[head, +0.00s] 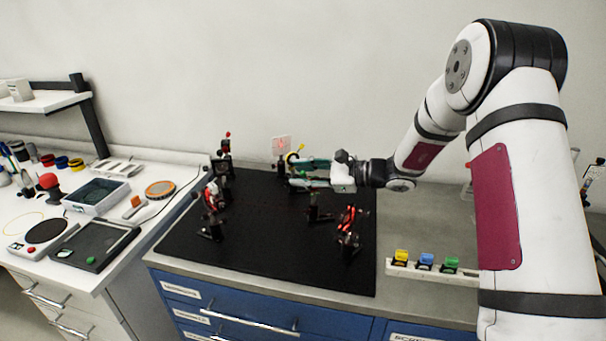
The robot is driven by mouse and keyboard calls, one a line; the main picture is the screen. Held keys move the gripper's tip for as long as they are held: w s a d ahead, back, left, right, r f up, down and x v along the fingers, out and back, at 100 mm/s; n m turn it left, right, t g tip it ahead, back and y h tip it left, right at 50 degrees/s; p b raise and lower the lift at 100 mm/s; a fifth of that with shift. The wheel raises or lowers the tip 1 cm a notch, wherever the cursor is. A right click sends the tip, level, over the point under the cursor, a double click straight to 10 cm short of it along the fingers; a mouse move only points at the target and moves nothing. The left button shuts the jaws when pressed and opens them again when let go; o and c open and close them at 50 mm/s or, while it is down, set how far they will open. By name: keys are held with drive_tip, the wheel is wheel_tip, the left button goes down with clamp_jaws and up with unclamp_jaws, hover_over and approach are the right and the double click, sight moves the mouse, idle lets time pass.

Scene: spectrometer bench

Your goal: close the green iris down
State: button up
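My gripper (292,171) reaches in from the right over the back of the black optical board (230,245). Its two teal fingers are spread apart, with a visible gap between them. A yellow ringed mount (291,158) stands by the upper fingertip; I cannot tell whether they touch. A small dark post mount with a greenish part (314,207) stands on the board in front of and below the gripper. Which mount is the green iris is too small to tell, and its opening and lever cannot be made out.
Red-marked mounts stand at the board's left (213,196) and front right (348,220). A dark mount with a red top (225,152) is at the back left. A white rack (432,269) holds yellow, blue and green pieces. The board's front middle is clear.

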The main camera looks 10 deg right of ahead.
drive_tip(key=v, duration=1.2)
idle(0.3)
drive_tip(key=s+a+r+n+g+h, duration=0.3)
drive_tip(key=s+a+r+n, duration=0.15)
drive_tip(key=s, duration=0.45)
drive_tip(key=s+a+r+n+g+h, duration=0.3)
drive_tip(key=s+a+n, duration=0.2)
drive_tip(key=s, duration=0.4)
drive_tip(key=s+d+r+n+t+h, duration=0.1)
drive_tip(key=s+d+n+t+h, duration=0.1)
drive_tip(key=s, duration=0.6)
drive_tip(key=s+d+r+n+t+h, duration=0.1)
drive_tip(key=s+d+n+t+h, duration=0.1)
drive_tip(key=s+d+n+h, duration=0.3)
drive_tip(key=shift+s+r+n+h, duration=0.3)
drive_tip(key=shift+s+n+h, duration=0.35)
drive_tip(key=shift+s, duration=0.85)
